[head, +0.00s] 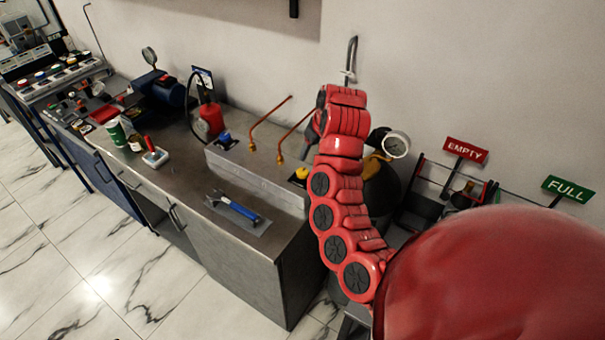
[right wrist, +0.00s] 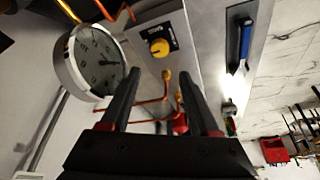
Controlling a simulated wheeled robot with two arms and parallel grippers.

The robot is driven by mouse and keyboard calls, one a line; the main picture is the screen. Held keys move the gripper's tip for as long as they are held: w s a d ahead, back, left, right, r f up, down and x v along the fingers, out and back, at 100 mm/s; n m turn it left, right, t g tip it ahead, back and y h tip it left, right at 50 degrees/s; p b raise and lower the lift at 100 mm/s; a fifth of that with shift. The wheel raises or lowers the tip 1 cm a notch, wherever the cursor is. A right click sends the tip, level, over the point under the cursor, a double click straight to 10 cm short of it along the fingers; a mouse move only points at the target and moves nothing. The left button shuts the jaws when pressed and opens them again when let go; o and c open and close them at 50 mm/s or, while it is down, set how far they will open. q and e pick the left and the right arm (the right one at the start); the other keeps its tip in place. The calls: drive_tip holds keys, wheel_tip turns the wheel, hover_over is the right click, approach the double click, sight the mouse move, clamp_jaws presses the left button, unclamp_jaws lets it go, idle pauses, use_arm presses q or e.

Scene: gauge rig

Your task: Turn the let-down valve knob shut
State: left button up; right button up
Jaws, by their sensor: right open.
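A yellow knob (right wrist: 159,47) sits on a black plate with small lettering in the right wrist view. In the head view the yellow knob (head: 301,173) is at the right end of the grey bench box, close beside my right arm. A blue knob (head: 225,137) is at the box's left end. I cannot read which label belongs to the let-down valve. My right gripper (right wrist: 162,72) is open and empty, with the yellow knob beyond its fingertips and apart from them. In the head view my red arm mostly hides this gripper. My left gripper is not in view.
A round gauge (right wrist: 97,60) is close to the left finger. Copper pipes (head: 270,121) rise from the grey box (head: 255,177). A blue-handled tool (head: 237,210) lies on the bench front. EMPTY (head: 466,150) and FULL (head: 568,189) signs stand at right.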

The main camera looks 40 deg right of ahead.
drive_tip(key=b, duration=0.3)
hover_over(303, 171)
drive_tip(key=s, duration=0.3)
drive_tip(key=f, duration=0.8)
drive_tip(key=shift+w+a, duration=0.1)
drive_tip(key=shift+a, duration=0.1)
drive_tip(key=p+x, duration=0.2)
drive_tip(key=x, duration=0.1)
drive_tip(key=shift+w, duration=0.25)
drive_tip(key=shift+w+f, duration=0.2)
drive_tip(key=shift+f, duration=0.3)
drive_tip(key=shift+w+f, duration=0.15)
drive_tip(key=shift+f, duration=0.2)
drive_tip(key=shift+c, duration=0.4)
clamp_jaws()
